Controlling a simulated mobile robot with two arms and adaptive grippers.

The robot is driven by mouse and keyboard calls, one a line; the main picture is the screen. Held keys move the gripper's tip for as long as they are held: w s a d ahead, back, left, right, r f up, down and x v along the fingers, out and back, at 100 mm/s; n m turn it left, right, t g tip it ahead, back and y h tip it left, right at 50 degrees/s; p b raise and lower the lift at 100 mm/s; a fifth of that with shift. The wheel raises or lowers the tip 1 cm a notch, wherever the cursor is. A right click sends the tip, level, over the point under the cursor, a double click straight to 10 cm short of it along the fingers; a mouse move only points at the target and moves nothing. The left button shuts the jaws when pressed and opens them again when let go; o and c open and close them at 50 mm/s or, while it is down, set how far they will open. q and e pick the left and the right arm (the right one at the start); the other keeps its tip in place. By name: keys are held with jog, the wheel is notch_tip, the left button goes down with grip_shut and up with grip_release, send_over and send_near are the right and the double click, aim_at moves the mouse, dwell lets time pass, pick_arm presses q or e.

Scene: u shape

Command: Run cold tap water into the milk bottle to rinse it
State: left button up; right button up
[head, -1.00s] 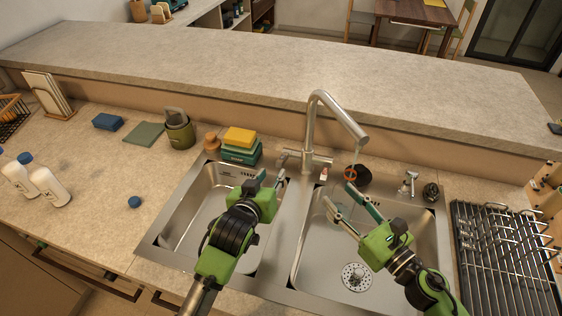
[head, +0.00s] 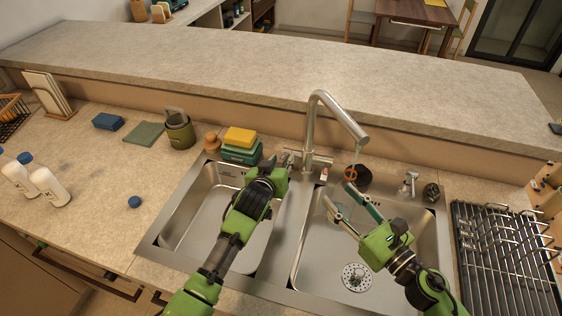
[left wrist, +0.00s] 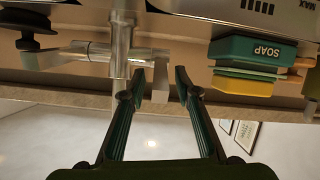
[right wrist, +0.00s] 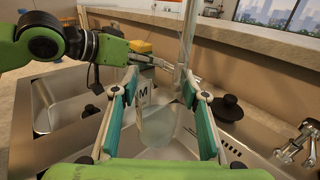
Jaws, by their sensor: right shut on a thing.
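The milk bottle (right wrist: 155,128) looks clear, with a label marked "M", and stands between my right gripper's fingers in the right wrist view. My right gripper (head: 342,200) is shut on it over the right sink basin, below the tap spout. A thin pale stream (head: 357,156) hangs from the spout; where it lands is unclear. The tap (head: 314,125) stands behind the sink divider. My left gripper (head: 287,163) is by the tap's side lever. In the left wrist view, the lever (left wrist: 161,77) lies just beyond and between the open fingertips; contact is unclear.
A dark round object (head: 362,180) lies behind the right basin. A dish rack (head: 505,260) stands at right. White bottles (head: 50,187) and a blue cap (head: 134,201) are on the left counter.

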pick_arm(q)
grip_shut()
jog(key=shift+s+f+t, duration=0.25)
jog(key=shift+f+t, duration=0.25)
jog(key=shift+t, duration=0.2)
grip_release()
jog(key=v, duration=1.2)
jog(key=shift+a+f, duration=0.1)
